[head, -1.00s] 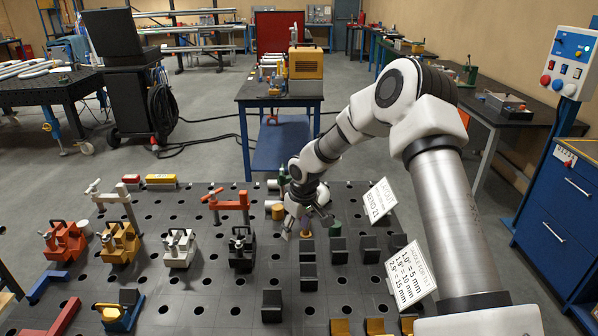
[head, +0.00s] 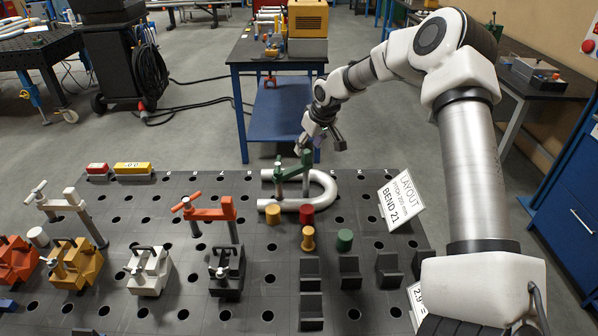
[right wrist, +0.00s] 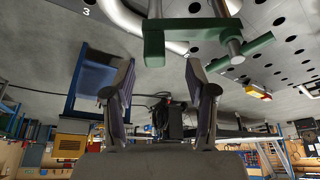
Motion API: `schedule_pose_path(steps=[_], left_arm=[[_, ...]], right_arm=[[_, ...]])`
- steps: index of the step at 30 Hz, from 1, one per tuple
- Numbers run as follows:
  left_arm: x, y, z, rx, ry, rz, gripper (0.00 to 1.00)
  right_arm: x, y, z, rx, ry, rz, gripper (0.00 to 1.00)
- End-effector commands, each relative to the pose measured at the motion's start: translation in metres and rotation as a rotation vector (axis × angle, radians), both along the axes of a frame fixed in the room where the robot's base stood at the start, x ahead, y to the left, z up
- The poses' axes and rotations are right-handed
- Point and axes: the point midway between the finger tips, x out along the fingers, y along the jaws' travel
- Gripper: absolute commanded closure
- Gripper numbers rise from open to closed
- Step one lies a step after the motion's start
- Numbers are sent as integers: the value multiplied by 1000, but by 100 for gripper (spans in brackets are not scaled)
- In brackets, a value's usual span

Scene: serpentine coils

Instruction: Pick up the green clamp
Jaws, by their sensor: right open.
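The green clamp (head: 290,174) stands upright on the far part of the dark perforated table (head: 180,195), over a white U-shaped tube (head: 325,190). In the right wrist view the clamp (right wrist: 198,40) shows large at the top, with a grey screw through its arm. My right gripper (head: 319,143) is just beyond and above the clamp in the head view. In the right wrist view the gripper (right wrist: 162,78) is open, with nothing between its fingers. The clamp lies outside the fingers there, and I see no contact. My left gripper is not in view.
An orange clamp (head: 210,214) and a white clamp (head: 72,210) stand to the left. Yellow, red and green cylinders (head: 345,240) are in front of the tube. Several dark blocks (head: 310,305) stand nearer. A layout sign (head: 398,203) is at the right.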

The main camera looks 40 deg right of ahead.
Motion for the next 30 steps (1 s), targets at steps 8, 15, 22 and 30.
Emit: schedule_pose_path(steps=[8, 15, 22, 30], left_arm=[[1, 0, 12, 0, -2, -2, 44], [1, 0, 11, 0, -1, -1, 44], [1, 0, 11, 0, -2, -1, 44], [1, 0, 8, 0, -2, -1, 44]], right_arm=[[13, -1, -33, 0, 2, -1, 44], [13, -1, -33, 0, 1, 0, 76], [13, -1, -33, 0, 0, -1, 100], [14, -1, -26, 0, -1, -1, 100]])
